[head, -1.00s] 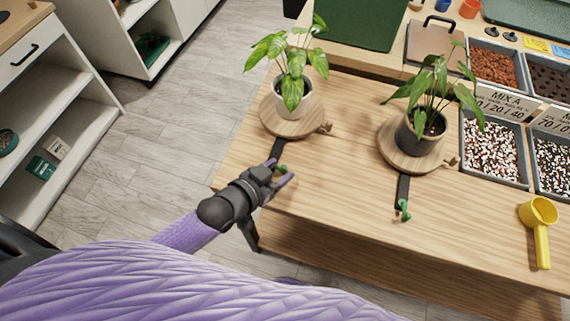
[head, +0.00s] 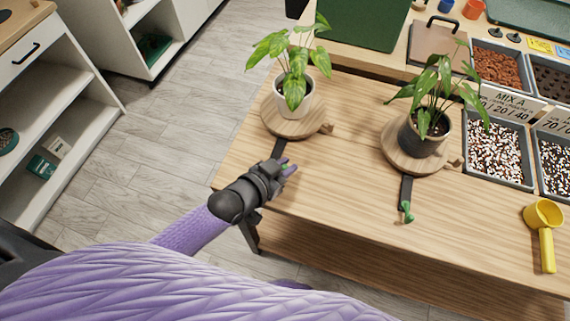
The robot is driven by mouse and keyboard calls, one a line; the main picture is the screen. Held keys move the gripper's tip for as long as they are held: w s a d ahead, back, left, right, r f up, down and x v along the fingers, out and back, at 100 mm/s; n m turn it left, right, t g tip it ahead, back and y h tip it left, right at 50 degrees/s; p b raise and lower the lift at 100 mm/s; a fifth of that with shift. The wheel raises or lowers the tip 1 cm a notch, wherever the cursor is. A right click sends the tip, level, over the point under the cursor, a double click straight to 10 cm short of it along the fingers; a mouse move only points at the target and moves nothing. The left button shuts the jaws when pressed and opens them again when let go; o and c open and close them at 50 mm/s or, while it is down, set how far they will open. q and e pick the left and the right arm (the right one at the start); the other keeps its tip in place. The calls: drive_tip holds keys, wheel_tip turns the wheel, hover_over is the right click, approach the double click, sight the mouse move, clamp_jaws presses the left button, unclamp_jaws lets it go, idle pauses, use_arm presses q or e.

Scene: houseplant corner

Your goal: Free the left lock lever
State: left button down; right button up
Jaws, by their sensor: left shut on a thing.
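The left lock lever (head: 285,166) is a small green piece at the front end of a black bar (head: 278,147). The bar runs out from under the left round wooden turntable (head: 291,127), which carries a plant in a white pot (head: 294,102). My left gripper (head: 287,168) is shut on the left lever and hides most of it. The right lock lever (head: 407,213), also green, sits at the end of its own black bar (head: 405,188) below the right turntable (head: 398,160), with a plant in a dark pot (head: 422,137). My right gripper is not in view.
Bins of planting mix (head: 497,151) stand at the right of the wooden bench. A yellow scoop (head: 544,236) lies at the right front. The bench top (head: 340,172) between the two turntables is clear.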

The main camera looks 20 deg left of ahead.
use_arm(q)
drive_tip(key=shift+w+r+n+y+p, duration=0.3)
drive_tip(key=shift+n+y+p, duration=0.3)
drive_tip(key=shift+p, duration=0.2)
drive_tip(key=shift+w+d+f+n+t+y+p, duration=0.1)
drive_tip(key=shift+w+n+t+y+p, duration=0.1)
drive_tip(key=shift+n+t+y+p, duration=0.4)
drive_tip(key=shift+f+n+y, duration=0.15)
drive_tip(key=shift+n+y, duration=0.25)
drive_tip(key=shift+y, duration=0.1)
drive_tip(key=c, duration=0.6)
unclamp_jaws()
